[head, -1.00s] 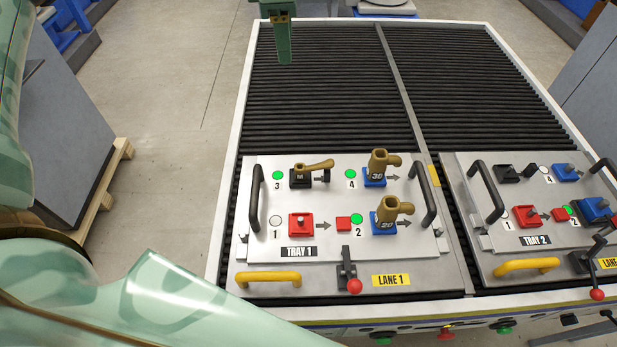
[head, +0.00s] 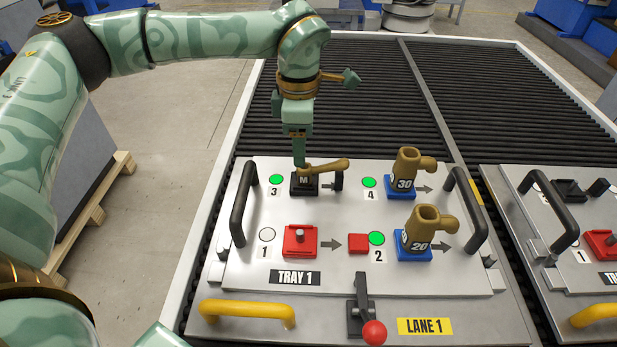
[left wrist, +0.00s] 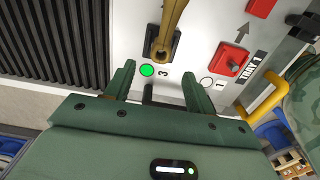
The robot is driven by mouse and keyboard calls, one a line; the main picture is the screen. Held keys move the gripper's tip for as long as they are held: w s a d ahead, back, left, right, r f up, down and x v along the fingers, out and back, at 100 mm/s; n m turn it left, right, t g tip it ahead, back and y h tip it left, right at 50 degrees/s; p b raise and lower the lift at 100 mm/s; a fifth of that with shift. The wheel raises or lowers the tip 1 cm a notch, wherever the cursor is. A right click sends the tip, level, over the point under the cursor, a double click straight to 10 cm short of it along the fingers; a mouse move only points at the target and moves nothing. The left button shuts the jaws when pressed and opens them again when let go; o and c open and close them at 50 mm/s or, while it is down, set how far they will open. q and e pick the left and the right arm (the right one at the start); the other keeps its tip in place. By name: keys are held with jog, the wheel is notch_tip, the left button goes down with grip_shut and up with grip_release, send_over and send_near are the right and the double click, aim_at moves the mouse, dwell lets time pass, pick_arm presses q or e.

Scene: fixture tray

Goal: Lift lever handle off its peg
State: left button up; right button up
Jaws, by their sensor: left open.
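The lever handle (head: 327,166) is a bronze-brown bar. It sits on a black block marked M (head: 304,184) at position 3 of Tray 1 (head: 255,255), its free end pointing right. The peg under it is hidden. My left gripper (head: 299,160) points down at the hub end of the handle, on its far side. In the left wrist view, the left gripper (left wrist: 160,84) has its two fingers apart with nothing between them. The handle (left wrist: 173,25) lies just beyond the fingertips there. I cannot tell whether a finger touches it. My right gripper is out of view.
Two bronze elbow fittings, marked 30 (head: 406,168) and 20 (head: 422,228), stand on blue blocks to the right. A red block (head: 300,241) is at position 1. Black tray handles (head: 237,205) rise at both sides. A red-knobbed lever (head: 374,331) stands in front.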

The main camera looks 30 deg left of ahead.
aim_at(304, 175)
pick_arm(q)
jog(key=shift+f, duration=0.9)
jog(key=f, duration=0.1)
jog(key=f+b, duration=0.1)
jog(key=f, duration=0.1)
jog(key=f+b, duration=0.1)
jog(key=f, duration=0.1)
jog(key=shift+w+d+f, duration=0.15)
jog(key=shift+w+d, duration=0.05)
jog(key=shift+d, duration=0.1)
grip_shut()
